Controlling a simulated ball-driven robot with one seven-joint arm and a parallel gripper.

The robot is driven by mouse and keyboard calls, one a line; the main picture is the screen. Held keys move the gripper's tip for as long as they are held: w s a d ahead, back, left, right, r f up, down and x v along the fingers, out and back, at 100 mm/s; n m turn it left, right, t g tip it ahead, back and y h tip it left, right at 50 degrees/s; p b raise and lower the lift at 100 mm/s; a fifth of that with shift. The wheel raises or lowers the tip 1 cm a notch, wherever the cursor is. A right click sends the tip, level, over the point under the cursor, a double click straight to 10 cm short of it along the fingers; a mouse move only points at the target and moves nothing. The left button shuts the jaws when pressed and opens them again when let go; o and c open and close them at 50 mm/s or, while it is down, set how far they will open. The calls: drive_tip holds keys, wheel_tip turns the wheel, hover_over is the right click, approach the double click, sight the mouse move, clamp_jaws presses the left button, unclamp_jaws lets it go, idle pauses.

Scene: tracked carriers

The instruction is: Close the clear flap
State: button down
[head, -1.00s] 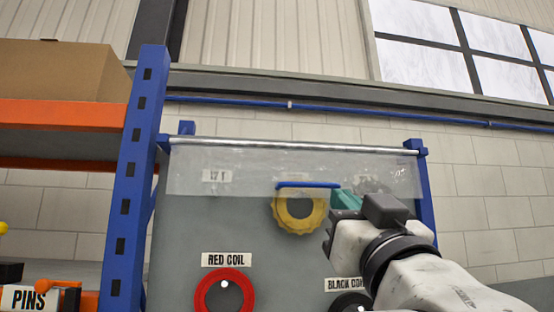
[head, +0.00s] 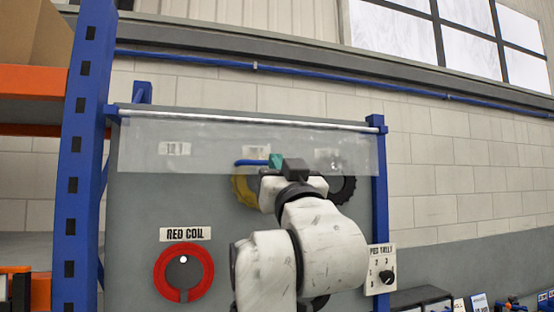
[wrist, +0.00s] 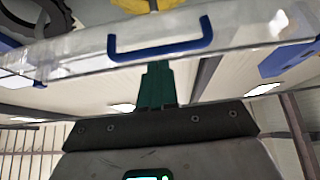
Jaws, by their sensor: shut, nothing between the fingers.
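The clear flap (head: 215,135) hangs from a silver rod across the top of a grey board. It lies in front of the upper part of the board, and its exact tilt is hard to judge. Its blue handle (head: 252,162) is near the middle of the lower edge. In the wrist view the flap (wrist: 240,42) crosses the top of the picture, with the blue handle (wrist: 160,47) on it. My gripper (head: 276,160) is shut and empty at the right end of the handle. Its teal fingers (wrist: 156,82) point at the handle; contact cannot be told.
A yellow coil (head: 243,190) and a black coil (head: 343,188) hang on the board (head: 140,220) behind. A red coil (head: 184,272) is lower left. Blue posts (head: 379,205) frame the board. A blue and orange rack (head: 88,150) stands left. A dial panel (head: 381,268) is right.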

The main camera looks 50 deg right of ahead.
drive_tip(key=shift+w+d+f, duration=0.1)
drive_tip(key=shift+w+d, duration=0.05)
drive_tip(key=shift+w, duration=0.1)
drive_tip(key=b, duration=0.1)
drive_tip(key=w+t+b, duration=0.1)
drive_tip(key=b, duration=0.1)
drive_tip(key=shift+d+f+h, duration=0.25)
drive_tip(key=shift+f+h, duration=0.05)
drive_tip(key=shift+h, duration=0.1)
drive_tip(key=shift+r, duration=0.15)
idle(0.3)
